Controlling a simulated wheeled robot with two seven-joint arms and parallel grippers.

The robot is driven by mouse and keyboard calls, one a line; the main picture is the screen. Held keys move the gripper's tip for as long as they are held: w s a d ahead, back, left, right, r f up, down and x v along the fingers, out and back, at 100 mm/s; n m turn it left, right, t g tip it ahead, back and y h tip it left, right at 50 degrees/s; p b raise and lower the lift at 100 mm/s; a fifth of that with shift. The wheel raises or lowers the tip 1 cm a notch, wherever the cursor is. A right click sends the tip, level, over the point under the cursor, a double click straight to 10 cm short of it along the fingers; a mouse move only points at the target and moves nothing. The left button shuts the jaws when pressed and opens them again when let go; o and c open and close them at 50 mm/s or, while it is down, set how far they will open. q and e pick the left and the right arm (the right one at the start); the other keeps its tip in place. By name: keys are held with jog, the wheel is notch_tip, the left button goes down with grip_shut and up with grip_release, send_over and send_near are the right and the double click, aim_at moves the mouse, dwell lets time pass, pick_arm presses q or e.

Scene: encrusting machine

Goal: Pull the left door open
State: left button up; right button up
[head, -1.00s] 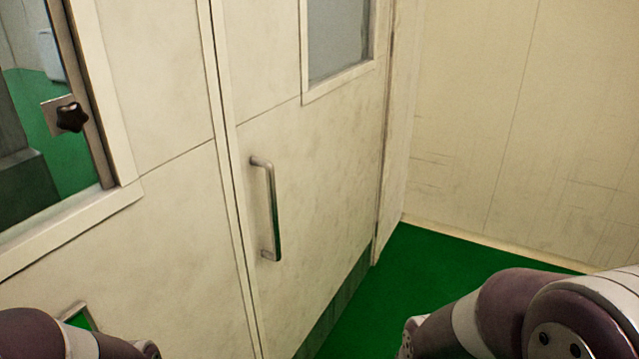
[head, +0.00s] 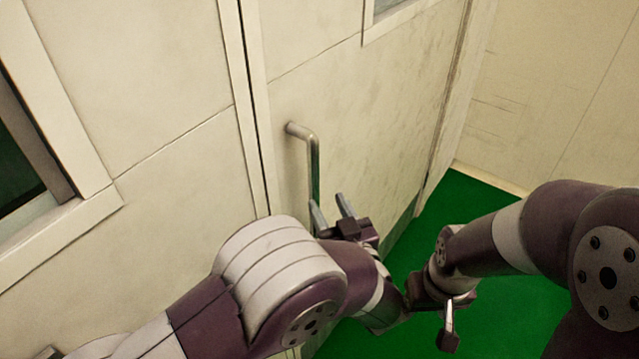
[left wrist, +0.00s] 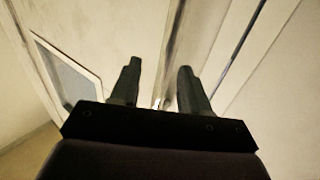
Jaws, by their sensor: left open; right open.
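A pale door (head: 370,110) with a vertical metal bar handle (head: 312,165) stands ahead in the head view and looks shut. My left gripper (head: 326,200) is open and empty at the lower part of the handle, its fingers pointing up toward the door. One finger overlaps the handle's lower end in the picture, hiding it; I cannot tell whether they touch. In the left wrist view the two fingers (left wrist: 159,68) stand apart before the pale door surface. My right gripper (head: 447,318) is open, low over the green floor to the right, away from the handle.
A pale panel (head: 150,90) with a framed window (head: 62,212) lies left of the door seam. The door has a window (head: 385,8) at its upper right. A pale wall (head: 560,100) closes the right side. Green floor (head: 500,330) is clear below.

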aim_at(317, 194)
pick_arm(q)
jog(key=w+a, duration=0.1)
jog(key=w, duration=0.1)
jog(key=w+a, duration=0.2)
jog(key=shift+w+r+p, duration=0.15)
jog(key=shift+p, duration=0.2)
jog(key=shift+w+d, duration=0.15)
jog(key=shift+w, duration=0.4)
grip_shut()
jog(key=shift+s, duration=0.1)
